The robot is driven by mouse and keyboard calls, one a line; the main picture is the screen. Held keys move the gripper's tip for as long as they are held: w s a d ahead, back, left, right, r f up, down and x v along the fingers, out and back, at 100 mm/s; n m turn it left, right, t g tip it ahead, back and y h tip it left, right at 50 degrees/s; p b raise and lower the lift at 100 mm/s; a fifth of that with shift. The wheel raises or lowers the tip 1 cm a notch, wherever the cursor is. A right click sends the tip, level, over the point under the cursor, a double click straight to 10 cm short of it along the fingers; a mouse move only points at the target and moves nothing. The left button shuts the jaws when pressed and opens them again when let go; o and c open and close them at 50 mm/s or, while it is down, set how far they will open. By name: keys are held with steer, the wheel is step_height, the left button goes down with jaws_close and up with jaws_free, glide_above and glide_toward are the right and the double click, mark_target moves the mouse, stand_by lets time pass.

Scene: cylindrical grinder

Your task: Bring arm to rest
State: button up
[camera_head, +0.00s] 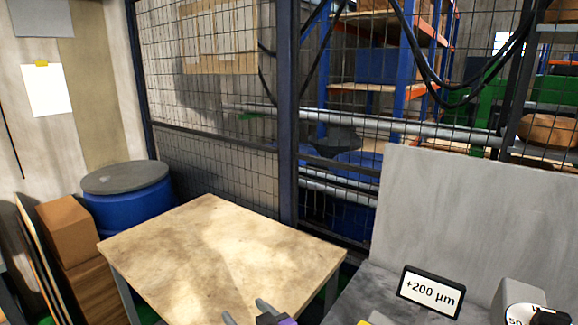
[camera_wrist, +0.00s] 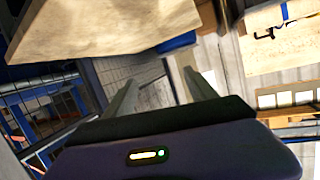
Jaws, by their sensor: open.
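My gripper (camera_head: 270,308) shows at the bottom edge of the head view, in front of the near edge of a wooden table. Its two fingers are apart and nothing is between them. In the wrist view my gripper (camera_wrist: 160,92) also shows with its fingers spread and empty, pointing away past the edge of a wooden board-like surface at the top left. Most of my arm is out of view.
The wooden table (camera_head: 215,250) has a bare top. A blue barrel (camera_head: 128,205) and a brown box (camera_head: 66,225) stand left of it. A wire mesh fence (camera_head: 215,110) is behind. A grey machine panel (camera_head: 470,215) and a "+200 µm" display (camera_head: 432,290) are at right.

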steer(key=s+d+r+m+t+h+b, duration=0.1)
steer(key=s+d+m+t+h, duration=0.25)
steer(key=s+d, duration=0.95)
steer(key=s+d+r+m+t+h, duration=0.1)
steer(key=s+d+m+t+h, duration=0.25)
steer(key=s+d, duration=1)
steer(key=s+d+f+g, duration=0.1)
steer(key=s+g, duration=0.1)
steer(key=s, duration=0.8)
steer(key=s+d+f+n+g+h, duration=0.1)
steer(key=s+d+g, duration=0.1)
steer(key=s, duration=0.8)
steer(key=shift+s+b, duration=0.3)
steer(key=shift+s, duration=0.05)
